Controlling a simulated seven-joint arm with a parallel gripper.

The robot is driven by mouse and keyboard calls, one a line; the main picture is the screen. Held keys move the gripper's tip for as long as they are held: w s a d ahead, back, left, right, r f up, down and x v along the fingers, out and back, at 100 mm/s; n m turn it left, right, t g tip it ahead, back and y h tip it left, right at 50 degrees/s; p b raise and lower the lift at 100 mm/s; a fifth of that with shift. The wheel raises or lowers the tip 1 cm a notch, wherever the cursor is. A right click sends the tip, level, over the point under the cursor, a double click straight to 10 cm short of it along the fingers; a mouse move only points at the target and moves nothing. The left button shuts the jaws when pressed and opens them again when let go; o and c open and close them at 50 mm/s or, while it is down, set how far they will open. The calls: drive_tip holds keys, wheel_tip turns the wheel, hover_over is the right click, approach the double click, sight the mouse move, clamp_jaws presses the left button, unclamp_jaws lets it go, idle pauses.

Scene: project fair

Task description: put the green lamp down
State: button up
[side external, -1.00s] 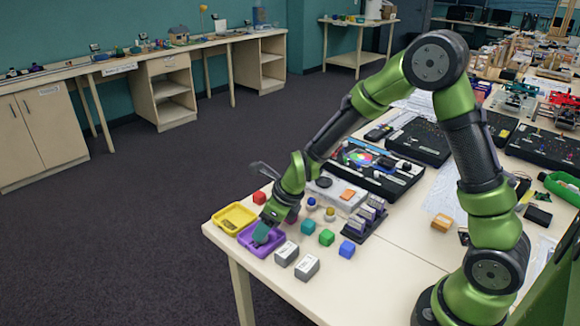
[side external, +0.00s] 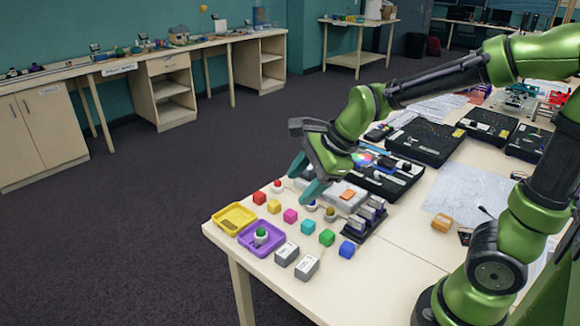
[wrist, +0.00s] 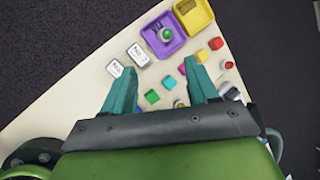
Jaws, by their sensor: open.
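The green lamp (side external: 261,235), a small green dome on a white base, stands in the purple tray (side external: 245,244) at the near left corner of the table. It also shows in the wrist view (wrist: 166,34), inside the purple tray (wrist: 149,39). My gripper (side external: 302,179) is open and raised above the table, to the right of and apart from the lamp. In the wrist view its two teal fingers (wrist: 160,83) are spread with nothing held between them.
A yellow tray (side external: 235,217) sits beside the purple one. Several coloured cubes, such as the red cube (side external: 259,198) and blue cube (side external: 347,249), stand to the right. Two grey-white blocks (side external: 286,254) lie near the front edge. A black rack (side external: 362,224) stands farther right.

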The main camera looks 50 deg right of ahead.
drive_tip(key=s+d+r+n+t, duration=0.1)
drive_tip(key=s+r+n, duration=0.4)
drive_tip(key=s+n, duration=0.6)
drive_tip(key=n, duration=0.7)
drive_tip(key=shift+s+r+n+t+h, duration=0.15)
drive_tip(key=shift+s+n+t+h, duration=0.1)
drive_tip(key=shift+n+t+h, duration=0.05)
